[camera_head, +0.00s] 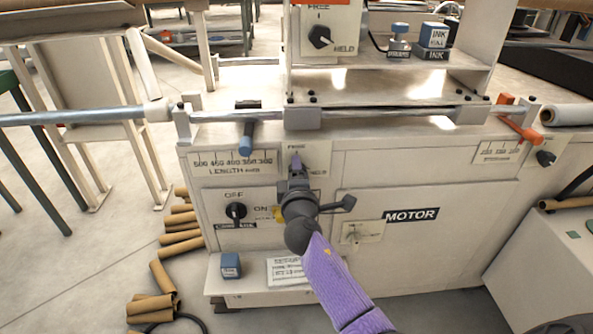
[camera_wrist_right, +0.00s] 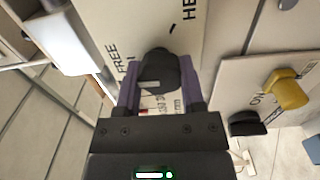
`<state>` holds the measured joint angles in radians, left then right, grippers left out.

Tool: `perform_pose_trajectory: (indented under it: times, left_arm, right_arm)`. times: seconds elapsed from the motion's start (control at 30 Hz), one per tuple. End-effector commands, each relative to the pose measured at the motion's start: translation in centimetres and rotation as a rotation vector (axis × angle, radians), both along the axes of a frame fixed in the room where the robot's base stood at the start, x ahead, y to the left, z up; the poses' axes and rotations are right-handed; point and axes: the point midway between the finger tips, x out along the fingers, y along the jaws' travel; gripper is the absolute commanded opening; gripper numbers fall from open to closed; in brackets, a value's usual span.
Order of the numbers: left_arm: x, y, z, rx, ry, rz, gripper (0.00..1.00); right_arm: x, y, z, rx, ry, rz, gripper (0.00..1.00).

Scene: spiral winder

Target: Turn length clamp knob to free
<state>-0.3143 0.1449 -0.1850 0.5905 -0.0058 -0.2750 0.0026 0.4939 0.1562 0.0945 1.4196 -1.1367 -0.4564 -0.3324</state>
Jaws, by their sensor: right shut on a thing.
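The length clamp knob (camera_wrist_right: 158,68) is black and sits on a pale plate marked FREE and HELD in the right wrist view. My right gripper (camera_wrist_right: 160,88) is shut on it, with one purple finger on each side. A pale mark shows on the knob's lower left side, but I cannot tell exactly which way it points. In the head view my right gripper (camera_head: 296,172) reaches the plate from below, beside the LENGTH scale (camera_head: 235,164), and hides most of the knob. My left gripper is not in view.
An OFF/ON knob (camera_head: 236,211) is left of my right gripper, and a MOTOR panel (camera_head: 410,215) is to its right. Another FREE/HELD knob (camera_head: 320,36) stands above. A blue-tipped lever (camera_head: 246,140) sticks out near the scale. Cardboard tubes (camera_head: 150,305) lie on the floor.

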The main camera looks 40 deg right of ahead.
Motion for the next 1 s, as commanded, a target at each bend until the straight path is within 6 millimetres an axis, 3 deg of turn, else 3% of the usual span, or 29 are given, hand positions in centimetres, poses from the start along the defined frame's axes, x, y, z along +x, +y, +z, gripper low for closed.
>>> perform_pose_trajectory:
  times: [0.57, 0.6, 0.7, 0.77, 1.0]
  left_arm:
    - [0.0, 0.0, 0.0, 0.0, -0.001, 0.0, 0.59]
    - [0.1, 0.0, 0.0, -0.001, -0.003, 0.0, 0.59]
    - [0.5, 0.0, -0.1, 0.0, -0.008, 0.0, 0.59]
    - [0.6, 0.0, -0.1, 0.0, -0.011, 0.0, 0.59]
    - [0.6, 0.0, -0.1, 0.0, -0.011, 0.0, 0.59]
  right_arm:
    - [0.0, 0.1, -0.1, -0.024, 0.016, 0.002, 0.0]
    - [0.0, 0.1, -0.1, -0.024, 0.016, 0.002, 0.57]
    - [0.0, 0.1, -0.1, -0.023, 0.015, 0.001, 0.78]
    - [0.0, 0.0, 0.0, -0.023, 0.015, 0.001, 0.86]
    - [0.0, 0.1, 0.0, -0.022, 0.014, 0.001, 0.86]
